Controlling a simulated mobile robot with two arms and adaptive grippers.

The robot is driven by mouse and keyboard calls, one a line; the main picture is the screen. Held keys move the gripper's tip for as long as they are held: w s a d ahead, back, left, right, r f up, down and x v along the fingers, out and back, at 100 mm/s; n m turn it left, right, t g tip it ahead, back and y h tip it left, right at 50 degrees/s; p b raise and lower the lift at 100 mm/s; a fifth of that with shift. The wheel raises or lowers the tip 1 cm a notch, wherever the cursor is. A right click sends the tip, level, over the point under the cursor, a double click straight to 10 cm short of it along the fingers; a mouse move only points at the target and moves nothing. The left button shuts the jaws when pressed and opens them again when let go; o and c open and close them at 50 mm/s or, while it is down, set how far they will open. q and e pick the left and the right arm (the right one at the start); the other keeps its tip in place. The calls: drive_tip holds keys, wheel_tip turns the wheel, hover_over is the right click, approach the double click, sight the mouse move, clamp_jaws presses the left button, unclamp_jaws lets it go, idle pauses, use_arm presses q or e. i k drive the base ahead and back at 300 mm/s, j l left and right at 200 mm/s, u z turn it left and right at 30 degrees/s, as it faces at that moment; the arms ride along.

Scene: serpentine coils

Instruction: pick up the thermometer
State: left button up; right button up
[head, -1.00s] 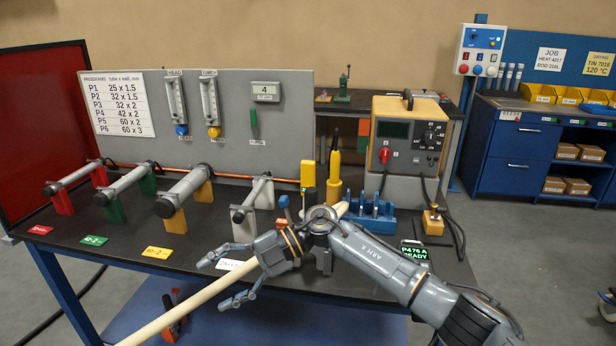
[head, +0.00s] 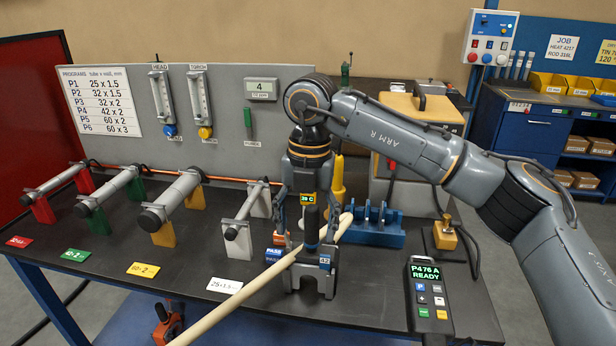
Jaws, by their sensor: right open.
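The thermometer (head: 308,199) stands upright near the middle of the bench, its small display reading 29 C. My right gripper (head: 306,226) points straight down over it, open, with one finger on each side of it. The gripper's palm hides the thermometer's upper part. A dark upright cylinder (head: 312,230) shows just below the display; I cannot tell whether it belongs to the thermometer. I cannot tell whether the fingers touch the thermometer. My left gripper is not in view.
A grey forked block (head: 316,275) labelled 42 stands just in front. A long cream rod (head: 235,300) slants past it. A blue rack (head: 372,232) and a handheld P476 A unit (head: 428,300) are on the right. Several tubes on stands (head: 180,200) fill the left.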

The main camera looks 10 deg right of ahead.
sight(305, 199)
drive_tip(key=i+l, duration=0.15)
drive_tip(key=i, duration=0.4)
drive_tip(key=i+l, duration=0.2)
drive_tip(key=i, duration=0.35)
